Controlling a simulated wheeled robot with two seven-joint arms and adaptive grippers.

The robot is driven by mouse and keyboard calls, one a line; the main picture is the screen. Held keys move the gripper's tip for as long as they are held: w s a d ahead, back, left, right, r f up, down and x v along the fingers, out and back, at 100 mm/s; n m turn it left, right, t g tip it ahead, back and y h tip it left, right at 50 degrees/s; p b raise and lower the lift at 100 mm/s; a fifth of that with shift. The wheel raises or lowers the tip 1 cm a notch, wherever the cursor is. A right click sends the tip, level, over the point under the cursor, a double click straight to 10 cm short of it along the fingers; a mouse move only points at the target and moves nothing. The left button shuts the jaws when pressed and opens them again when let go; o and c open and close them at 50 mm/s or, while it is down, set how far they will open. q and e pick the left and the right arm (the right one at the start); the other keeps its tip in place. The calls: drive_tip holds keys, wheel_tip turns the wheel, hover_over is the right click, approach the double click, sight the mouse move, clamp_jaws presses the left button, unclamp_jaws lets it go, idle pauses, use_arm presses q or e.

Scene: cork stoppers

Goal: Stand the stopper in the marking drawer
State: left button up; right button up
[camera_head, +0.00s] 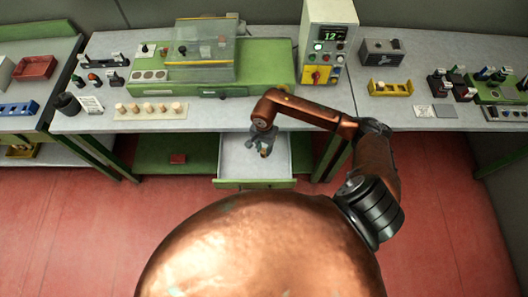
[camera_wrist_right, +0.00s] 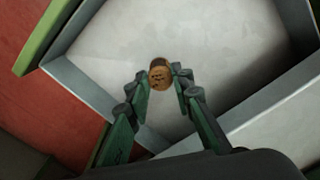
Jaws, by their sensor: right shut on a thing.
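The open drawer (camera_head: 233,160) pulls out below the middle bench and has a pale inside and a green front. In the right wrist view, the drawer floor (camera_wrist_right: 215,40) fills the middle, with grey walls around it. My right gripper (camera_head: 265,152) is inside the drawer's outline in the head view. In the right wrist view, my right gripper (camera_wrist_right: 166,82) is shut on a brown cork stopper (camera_wrist_right: 160,76), held between the fingertips. I cannot tell whether the stopper touches the drawer floor. My left gripper is not in view.
A pale rack (camera_head: 150,112) with several corks stands on the bench left of the drawer. A green machine (camera_head: 220,80) with a clear cover is behind it. A control box (camera_head: 328,45) stands right of that. The drawer walls surround the gripper.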

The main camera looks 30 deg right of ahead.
sight(264, 151)
drive_tip(key=shift+d+f, duration=0.1)
drive_tip(key=shift+f, duration=1.25)
drive_tip(key=shift+f, duration=0.2)
drive_tip(key=o, duration=0.7)
drive_tip(key=shift+s+r, duration=0.1)
drive_tip(key=shift+r, duration=0.1)
wheel_tip(264, 151, up, 12)
drive_tip(key=shift+r+b, duration=0.1)
drive_tip(key=shift+b, duration=0.2)
